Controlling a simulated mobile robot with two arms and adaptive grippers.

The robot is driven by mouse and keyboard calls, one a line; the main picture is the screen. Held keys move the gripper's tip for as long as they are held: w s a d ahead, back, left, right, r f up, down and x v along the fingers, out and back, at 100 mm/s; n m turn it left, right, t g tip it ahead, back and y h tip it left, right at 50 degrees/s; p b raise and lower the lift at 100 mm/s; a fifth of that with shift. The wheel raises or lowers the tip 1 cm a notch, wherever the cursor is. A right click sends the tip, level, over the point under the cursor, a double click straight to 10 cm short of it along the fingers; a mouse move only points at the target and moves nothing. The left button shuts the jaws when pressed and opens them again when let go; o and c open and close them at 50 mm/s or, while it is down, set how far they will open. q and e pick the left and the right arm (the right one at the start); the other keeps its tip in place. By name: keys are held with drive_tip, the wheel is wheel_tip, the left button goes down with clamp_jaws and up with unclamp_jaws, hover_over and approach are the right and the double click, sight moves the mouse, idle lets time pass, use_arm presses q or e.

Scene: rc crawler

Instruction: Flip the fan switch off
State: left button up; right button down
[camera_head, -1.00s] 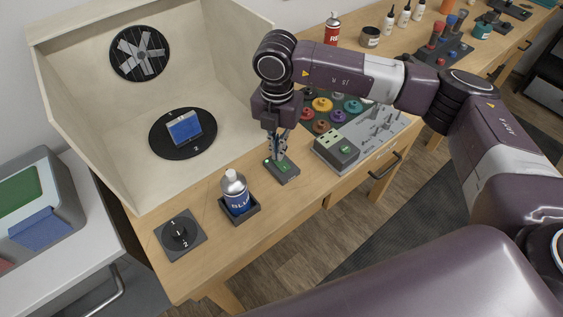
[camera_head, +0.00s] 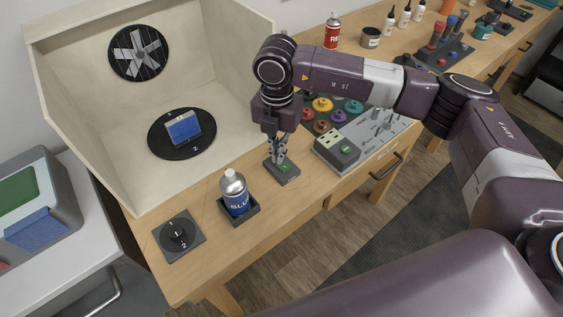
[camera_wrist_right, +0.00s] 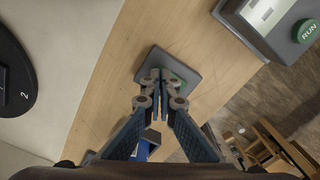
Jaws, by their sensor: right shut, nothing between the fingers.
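The fan switch (camera_head: 289,175) is a small dark grey box with a green patch on top, on the wooden bench right of the blue bottle. My right gripper (camera_head: 277,161) points down over the switch, its fingers shut and empty. In the right wrist view the fingertips (camera_wrist_right: 161,74) cover the middle of the switch box (camera_wrist_right: 152,62), hiding the rocker's position. I cannot tell whether they touch it. The fan (camera_head: 138,53) is on the back wall of the pale booth. My left gripper is not in view.
A blue-labelled bottle (camera_head: 235,191) stands in a dark holder left of the switch. A dial (camera_head: 179,236) sits farther left. A round turntable (camera_head: 160,149) holds a blue piece in the booth. A grey box with a green RUN button (camera_wrist_right: 306,31) is to the right.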

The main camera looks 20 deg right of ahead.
drive_tip(key=shift+r+p, duration=1.75)
drive_tip(key=shift+r, duration=1.75)
drive_tip(key=shift+s+f, duration=0.1)
